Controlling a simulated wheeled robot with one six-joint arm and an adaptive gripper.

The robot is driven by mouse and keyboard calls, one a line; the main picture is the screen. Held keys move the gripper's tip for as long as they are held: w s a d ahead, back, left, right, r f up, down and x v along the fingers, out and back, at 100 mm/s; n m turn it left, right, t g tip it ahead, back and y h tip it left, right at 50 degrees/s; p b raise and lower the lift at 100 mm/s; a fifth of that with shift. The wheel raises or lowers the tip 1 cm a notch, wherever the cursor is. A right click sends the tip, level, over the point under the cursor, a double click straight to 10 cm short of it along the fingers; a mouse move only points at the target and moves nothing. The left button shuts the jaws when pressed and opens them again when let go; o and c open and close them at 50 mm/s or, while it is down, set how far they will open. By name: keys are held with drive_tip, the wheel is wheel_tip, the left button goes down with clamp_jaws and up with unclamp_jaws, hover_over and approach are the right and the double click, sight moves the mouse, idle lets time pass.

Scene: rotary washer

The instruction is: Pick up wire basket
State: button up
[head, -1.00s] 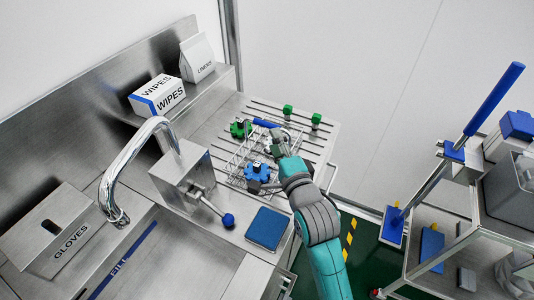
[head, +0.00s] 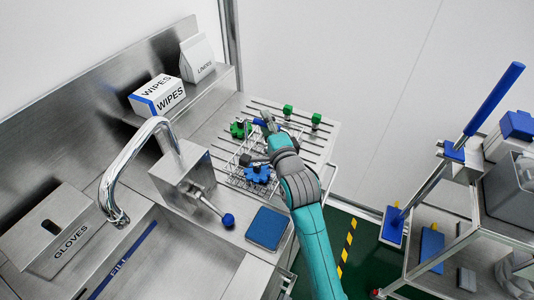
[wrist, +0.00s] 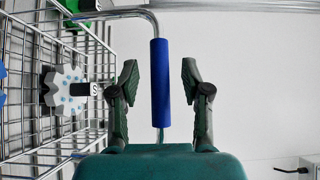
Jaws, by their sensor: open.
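The wire basket (head: 236,170) stands on the ribbed steel drainboard in the head view. Its mesh side (wrist: 25,130) fills the left of the wrist view. A bent metal handle with a blue grip sleeve (wrist: 161,85) extends from it; the sleeve also shows in the head view (head: 260,122). My gripper (wrist: 160,76) is open, with one finger on each side of the blue sleeve and visible gaps to both. In the head view my gripper (head: 268,120) is over the basket's far part and hides some of it. A blue knob-shaped part (head: 257,174) sits in the basket.
A green part (head: 238,130) and green-topped pegs (head: 288,110) are around the basket. The faucet (head: 140,150), a lever with a blue ball (head: 228,220) and a blue pad (head: 267,228) stand nearer. A cart (head: 470,210) is at the right.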

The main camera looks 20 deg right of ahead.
clamp_jaws()
